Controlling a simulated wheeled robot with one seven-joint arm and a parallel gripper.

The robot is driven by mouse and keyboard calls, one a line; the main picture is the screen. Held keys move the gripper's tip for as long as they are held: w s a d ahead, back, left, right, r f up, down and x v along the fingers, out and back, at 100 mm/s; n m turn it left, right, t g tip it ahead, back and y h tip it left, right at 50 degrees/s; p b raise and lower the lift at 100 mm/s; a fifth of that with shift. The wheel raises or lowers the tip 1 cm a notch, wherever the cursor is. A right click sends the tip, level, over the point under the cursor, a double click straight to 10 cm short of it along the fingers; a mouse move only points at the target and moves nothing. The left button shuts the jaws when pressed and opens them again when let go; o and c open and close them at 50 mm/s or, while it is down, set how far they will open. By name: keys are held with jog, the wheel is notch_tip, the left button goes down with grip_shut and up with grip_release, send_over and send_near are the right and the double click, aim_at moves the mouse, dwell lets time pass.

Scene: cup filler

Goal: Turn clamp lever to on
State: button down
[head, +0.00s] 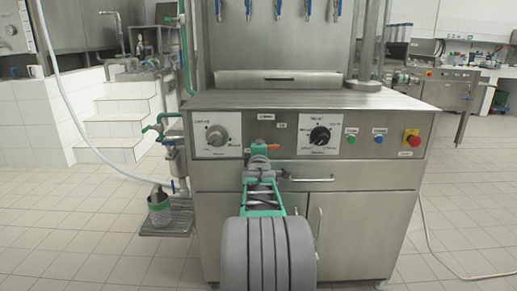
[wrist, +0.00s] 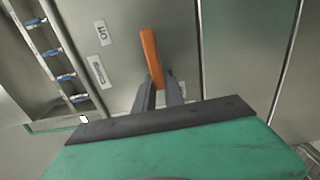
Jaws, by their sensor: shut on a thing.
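The clamp lever is a short orange handle on the steel front panel of the machine, between the two dials. In the wrist view the lever (wrist: 150,55) sticks out past the fingers and is slightly tilted. In the head view only a bit of its orange lever (head: 267,145) shows above my gripper (head: 259,150); the rest is hidden. In the wrist view my gripper's dark fingers (wrist: 159,92) are shut on the lever's near end. Two small white labels (wrist: 102,32) lie left of the lever there; I cannot read them surely.
A left dial (head: 217,136) and a black right dial (head: 320,135) flank the lever. Green and blue buttons and a red emergency stop (head: 411,138) sit further right. A drawer handle (head: 308,179) juts out just below right of my gripper. Pipes (head: 170,140) run at the machine's left side.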

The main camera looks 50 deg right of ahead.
jog(key=c, duration=1.4)
grip_release()
jog(key=shift+c, duration=0.2)
jog(key=p+v, duration=0.1)
jog(key=v, duration=0.6)
jog(key=shift+s+a+p, duration=0.25)
jog(key=shift+s+p, duration=0.05)
jog(key=shift+p, duration=0.05)
